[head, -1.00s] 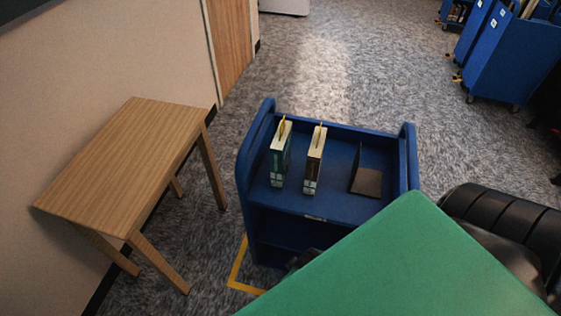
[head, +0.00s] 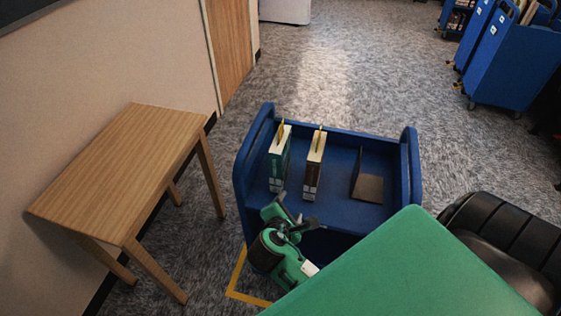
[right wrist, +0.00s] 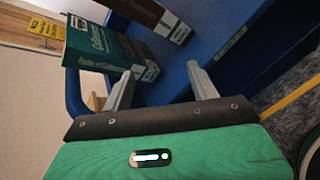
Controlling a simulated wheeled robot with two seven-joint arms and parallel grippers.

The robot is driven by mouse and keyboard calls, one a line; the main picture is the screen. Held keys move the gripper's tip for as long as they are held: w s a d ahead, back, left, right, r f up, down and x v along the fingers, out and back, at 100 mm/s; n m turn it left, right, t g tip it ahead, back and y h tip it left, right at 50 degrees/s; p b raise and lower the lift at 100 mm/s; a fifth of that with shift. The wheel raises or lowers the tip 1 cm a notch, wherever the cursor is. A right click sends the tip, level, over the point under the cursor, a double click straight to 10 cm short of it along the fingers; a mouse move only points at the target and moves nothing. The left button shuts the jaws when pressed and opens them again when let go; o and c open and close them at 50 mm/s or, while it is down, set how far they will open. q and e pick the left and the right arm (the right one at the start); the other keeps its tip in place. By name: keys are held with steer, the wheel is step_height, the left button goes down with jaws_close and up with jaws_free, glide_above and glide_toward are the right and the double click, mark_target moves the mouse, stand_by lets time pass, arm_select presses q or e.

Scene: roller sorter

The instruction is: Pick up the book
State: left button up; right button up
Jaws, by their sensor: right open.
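Two books stand upright on the top shelf of a blue cart (head: 345,208). The green book (head: 279,160) is at the left, and the brown book (head: 313,166) is just right of it. Each has a yellow slip at its top. My right gripper (head: 297,208) is open and empty at the cart's front edge, in front of the books. In the right wrist view, the green book (right wrist: 100,48) lies beyond the left finger of the open gripper (right wrist: 164,72), with lettering on its face. The brown book (right wrist: 165,17) shows at the top. My left gripper is out of view.
A dark bookend (head: 367,186) stands on the shelf right of the books, with bare shelf around it. A wooden table (head: 125,165) stands at left by the wall. More blue carts (head: 510,60) are at the far right. Grey carpet lies open behind the cart.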

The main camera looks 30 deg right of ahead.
mark_target(274, 156)
steer(key=w+a+r+n+t+h, duration=0.3)
steer(key=w+r+n+t+h, duration=0.1)
steer(key=w+r+n, duration=0.4)
steer(key=shift+n, duration=0.7)
steer(key=x, duration=0.2)
steer(key=p+x, duration=0.1)
steer(key=x, duration=0.2)
steer(key=f+p+x, duration=0.1)
steer(key=x, duration=0.2)
steer(key=shift+s+d, duration=0.2)
steer(key=shift+s, duration=0.1)
steer(key=p+x, duration=0.1)
steer(key=x, duration=0.3)
steer(key=shift+w+d+p, duration=0.2)
steer(key=shift+d+p, duration=0.15)
steer(key=shift+p, duration=0.05)
steer(key=shift+w+d, duration=0.15)
steer(key=shift+d, duration=0.05)
jaws_close()
